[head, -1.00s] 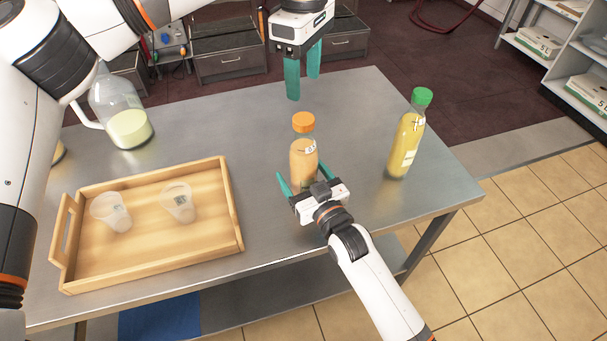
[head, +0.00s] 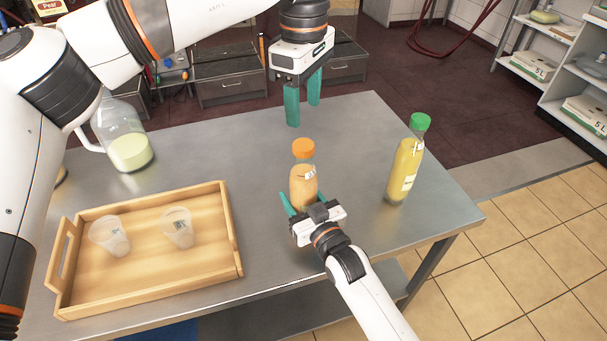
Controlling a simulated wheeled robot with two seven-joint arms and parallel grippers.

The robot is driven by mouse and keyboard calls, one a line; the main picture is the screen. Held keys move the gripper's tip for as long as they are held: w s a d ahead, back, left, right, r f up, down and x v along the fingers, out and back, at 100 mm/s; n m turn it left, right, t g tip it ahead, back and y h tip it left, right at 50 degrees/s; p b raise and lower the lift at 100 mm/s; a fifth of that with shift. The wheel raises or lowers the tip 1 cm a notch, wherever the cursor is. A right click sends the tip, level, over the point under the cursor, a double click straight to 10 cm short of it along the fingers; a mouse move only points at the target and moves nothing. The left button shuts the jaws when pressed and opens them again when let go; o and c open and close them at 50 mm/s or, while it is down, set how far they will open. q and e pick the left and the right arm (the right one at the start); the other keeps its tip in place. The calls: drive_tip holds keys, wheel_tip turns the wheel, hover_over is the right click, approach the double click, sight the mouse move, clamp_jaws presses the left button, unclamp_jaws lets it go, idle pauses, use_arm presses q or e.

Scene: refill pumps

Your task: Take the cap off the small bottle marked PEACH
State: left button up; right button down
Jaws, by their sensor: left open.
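A small bottle (head: 303,188) with orange contents and an orange cap (head: 303,148) stands upright on the table. A second small bottle (head: 404,172) with yellow contents and a green cap (head: 420,122) stands to its right. The markings on both labels are too small to read. My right gripper (head: 303,202) has its fingers close against the lower sides of the orange-capped bottle; its right finger is mostly hidden. My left gripper (head: 303,106) is open and empty, fingers pointing down, above and behind the orange cap, apart from it.
A wooden tray (head: 150,291) with two clear cups (head: 110,236) (head: 178,228) sits at the left of the metal table (head: 350,250). A large clear jug (head: 128,145) with pale liquid stands behind it. The table between tray and orange-capped bottle is clear.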

sight(303, 145)
use_arm(q)
drive_tip(key=m, duration=1.3)
drive_tip(key=shift+m, duration=0.3)
drive_tip(key=m, duration=0.4)
drive_tip(key=shift+f, duration=4)
drive_tip(key=shift+c, duration=0.4)
drive_tip(key=c, duration=1)
